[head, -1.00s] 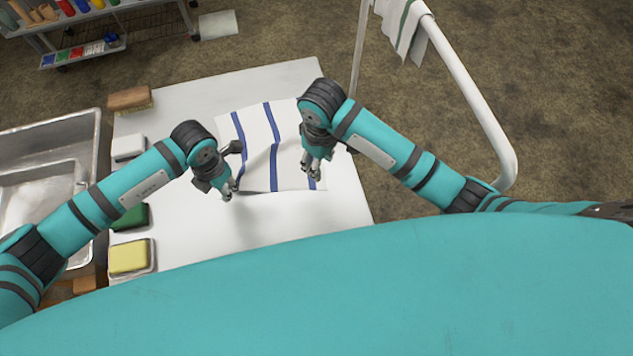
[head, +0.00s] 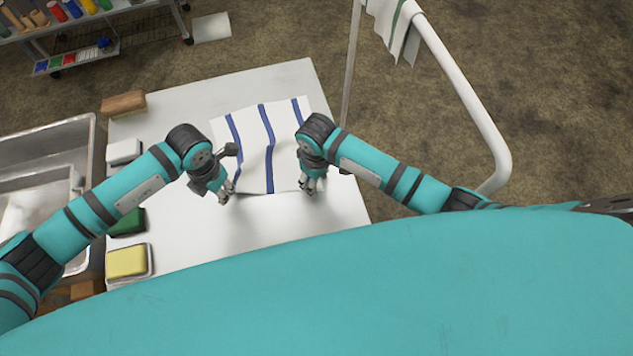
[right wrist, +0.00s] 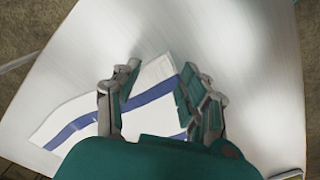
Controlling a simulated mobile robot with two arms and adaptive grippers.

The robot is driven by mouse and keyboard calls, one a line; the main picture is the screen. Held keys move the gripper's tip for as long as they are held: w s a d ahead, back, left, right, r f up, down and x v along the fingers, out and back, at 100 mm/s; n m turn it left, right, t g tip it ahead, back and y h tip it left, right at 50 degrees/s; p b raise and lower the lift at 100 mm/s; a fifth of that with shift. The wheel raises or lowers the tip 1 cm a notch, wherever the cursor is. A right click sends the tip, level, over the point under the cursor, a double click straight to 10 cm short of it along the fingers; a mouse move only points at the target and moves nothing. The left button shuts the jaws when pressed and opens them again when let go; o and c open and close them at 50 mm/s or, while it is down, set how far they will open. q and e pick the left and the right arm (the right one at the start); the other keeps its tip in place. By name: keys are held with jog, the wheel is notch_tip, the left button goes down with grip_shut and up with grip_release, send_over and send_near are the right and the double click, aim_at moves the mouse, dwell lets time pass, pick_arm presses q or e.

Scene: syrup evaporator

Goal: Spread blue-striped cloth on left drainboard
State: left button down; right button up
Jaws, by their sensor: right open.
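The white cloth with blue stripes (head: 254,150) lies mostly spread, with slight waves, on the white drainboard (head: 190,240). My left gripper (head: 226,192) is at the cloth's near left corner; I cannot tell whether its fingers hold the edge. My right gripper (head: 312,184) is at the near right corner and hides part of that side. In the right wrist view, its fingers (right wrist: 155,95) stand apart, with a corner of the cloth (right wrist: 152,82) showing between them.
A brush (head: 124,104), a white block (head: 123,151), a green pad (head: 127,221) and a yellow sponge (head: 127,262) line the drainboard's left side. A metal sink (head: 45,140) is left of it. A white rail (head: 470,100) with another cloth (head: 392,25) stands right.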

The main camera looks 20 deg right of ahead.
jog(key=shift+c, duration=0.3)
jog(key=shift+d+f, duration=0.1)
grip_shut()
dwell(0.4)
jog(key=shift+r, duration=2.55)
